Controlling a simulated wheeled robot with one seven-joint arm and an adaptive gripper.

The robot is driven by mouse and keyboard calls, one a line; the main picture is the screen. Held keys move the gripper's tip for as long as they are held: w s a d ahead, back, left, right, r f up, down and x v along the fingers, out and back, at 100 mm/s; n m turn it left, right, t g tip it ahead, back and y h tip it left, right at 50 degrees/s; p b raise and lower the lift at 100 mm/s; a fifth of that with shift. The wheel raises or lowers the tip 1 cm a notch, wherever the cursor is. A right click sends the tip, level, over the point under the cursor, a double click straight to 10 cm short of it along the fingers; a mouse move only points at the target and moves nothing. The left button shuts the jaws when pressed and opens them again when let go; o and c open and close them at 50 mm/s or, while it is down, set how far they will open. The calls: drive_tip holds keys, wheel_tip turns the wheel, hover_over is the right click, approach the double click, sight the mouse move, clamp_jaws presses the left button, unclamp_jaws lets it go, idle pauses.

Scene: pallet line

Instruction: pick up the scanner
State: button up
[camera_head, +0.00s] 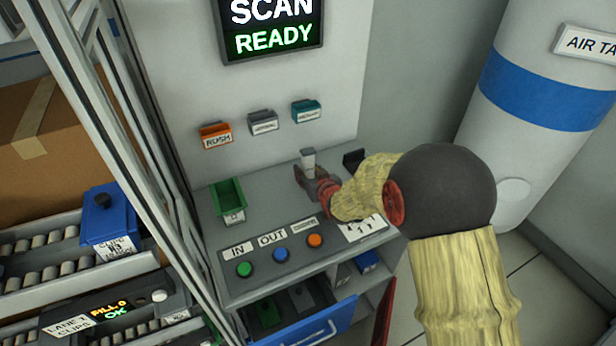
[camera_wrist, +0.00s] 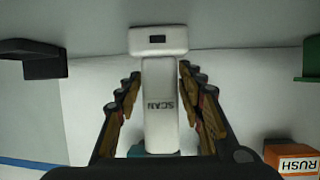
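The scanner (camera_wrist: 160,105) is a white device with a wide end bearing a small dark window and a narrower body marked SCAN. In the wrist view it lies between the two fingers of my gripper (camera_wrist: 160,92), with narrow gaps showing beside it. The fingers look open, on either side of the body. In the head view the scanner (camera_head: 308,158) shows its pale top just above my gripper (camera_head: 318,188), at the back of the grey bench. Its lower part is hidden behind my gripper there.
The grey bench (camera_head: 262,232) carries a green bin (camera_head: 229,200), a dark holder (camera_head: 353,160) and coloured buttons. An orange RUSH bin (camera_head: 215,136) and two others hang on the wall below the SCAN READY screen (camera_head: 271,28). An open drawer (camera_head: 310,328) juts out below.

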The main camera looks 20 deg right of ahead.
clamp_jaws()
idle(0.5)
